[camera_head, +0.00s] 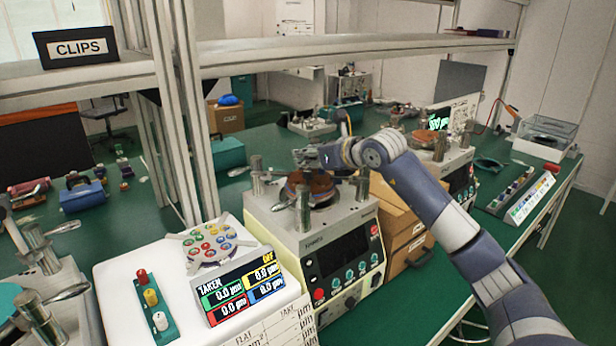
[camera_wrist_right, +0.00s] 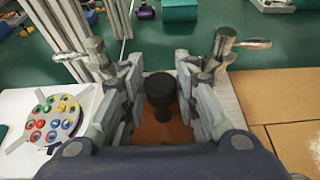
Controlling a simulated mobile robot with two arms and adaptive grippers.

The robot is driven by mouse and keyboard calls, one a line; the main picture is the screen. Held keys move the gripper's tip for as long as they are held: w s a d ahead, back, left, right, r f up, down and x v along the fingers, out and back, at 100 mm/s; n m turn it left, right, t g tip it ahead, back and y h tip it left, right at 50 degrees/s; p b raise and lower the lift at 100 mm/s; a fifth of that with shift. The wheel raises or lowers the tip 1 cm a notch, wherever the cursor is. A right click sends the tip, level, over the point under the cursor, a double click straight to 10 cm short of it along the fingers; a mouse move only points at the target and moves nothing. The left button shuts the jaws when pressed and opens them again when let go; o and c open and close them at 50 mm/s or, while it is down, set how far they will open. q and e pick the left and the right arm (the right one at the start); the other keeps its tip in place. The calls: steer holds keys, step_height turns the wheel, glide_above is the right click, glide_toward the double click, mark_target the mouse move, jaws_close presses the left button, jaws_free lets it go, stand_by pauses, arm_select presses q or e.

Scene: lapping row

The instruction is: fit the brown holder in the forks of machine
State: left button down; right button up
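The machine (camera_head: 322,235) with a dark screen and knobs stands at the centre. A round brown piece (camera_head: 312,190) lies on its top between upright metal posts with side arms. In the right wrist view the brown surface (camera_wrist_right: 176,132) shows beneath a black knob (camera_wrist_right: 161,92); I cannot tell whether this is the holder or the machine's plate. My right gripper (camera_head: 308,158) is above the machine top. In the wrist view its fingers (camera_wrist_right: 162,100) are spread on both sides of the knob, apart from it. Metal fork posts (camera_wrist_right: 222,48) stand just beyond the fingers. My left gripper is not in view.
A white unit with a coloured display (camera_head: 240,290) and a disc of coloured pieces (camera_head: 210,243) stands to the left. Cardboard boxes (camera_head: 408,235) are close on the right. Another machine (camera_head: 455,165) stands behind right. A shelf frame (camera_head: 178,110) rises behind left.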

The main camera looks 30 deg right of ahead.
steer(key=shift+r, duration=0.1)
jaws_close()
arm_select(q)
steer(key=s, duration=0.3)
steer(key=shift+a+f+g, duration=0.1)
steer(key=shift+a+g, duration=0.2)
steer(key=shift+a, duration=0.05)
arm_select(e)
steer(key=shift+s, duration=0.1)
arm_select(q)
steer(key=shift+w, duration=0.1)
